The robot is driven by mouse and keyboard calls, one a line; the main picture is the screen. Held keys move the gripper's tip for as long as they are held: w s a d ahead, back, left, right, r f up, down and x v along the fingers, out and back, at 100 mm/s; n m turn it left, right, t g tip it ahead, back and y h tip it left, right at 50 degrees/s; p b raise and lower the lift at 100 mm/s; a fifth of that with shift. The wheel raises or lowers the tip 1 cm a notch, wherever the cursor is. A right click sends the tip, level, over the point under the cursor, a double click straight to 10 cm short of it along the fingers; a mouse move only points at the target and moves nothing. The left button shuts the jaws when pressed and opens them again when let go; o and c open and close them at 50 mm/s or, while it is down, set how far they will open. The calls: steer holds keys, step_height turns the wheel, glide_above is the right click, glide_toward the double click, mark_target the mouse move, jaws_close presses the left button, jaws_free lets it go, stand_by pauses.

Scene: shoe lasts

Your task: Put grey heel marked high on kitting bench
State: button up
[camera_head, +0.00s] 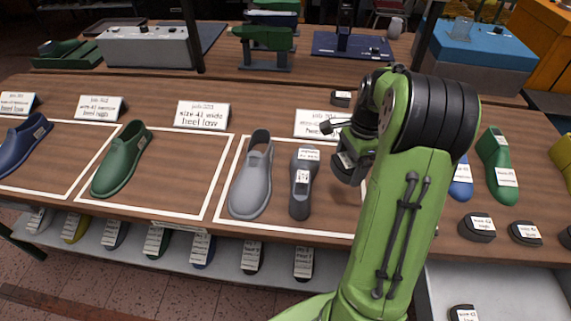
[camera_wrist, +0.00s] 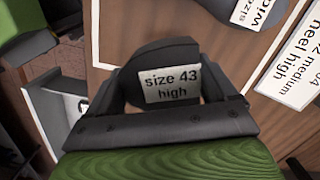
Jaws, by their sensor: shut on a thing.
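My gripper (camera_head: 340,152) is shut on a dark grey heel (camera_wrist: 172,72) whose white label reads "size 43 high" in the wrist view. The jaws (camera_wrist: 173,98) grip it from both sides. In the head view the gripper hangs over the right part of a white-outlined bay on the wooden kitting bench (camera_head: 222,125), and the held heel is mostly hidden by the wrist. A grey last (camera_head: 252,180) and a dark grey labelled part (camera_head: 301,185) lie in that bay. Its card (camera_head: 318,124) stands behind; the wrist view shows "medium heel high".
A green last (camera_head: 124,160) and a blue last (camera_head: 22,145) lie in bays to the left. More lasts, including a green one (camera_head: 497,165), and dark heels (camera_head: 477,228) are at right. Another small dark heel (camera_head: 341,98) sits behind the cards. Labelled parts line a lower shelf.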

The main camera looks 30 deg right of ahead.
mark_target(340, 196)
steer(key=shift+w+d+f, duration=0.1)
steer(key=shift+w+f, duration=0.05)
steer(key=shift+f, duration=0.15)
steer(key=f+b, duration=0.2)
steer(key=f, duration=0.7)
steer(key=shift+s+f, duration=0.1)
steer(key=shift+s, duration=0.1)
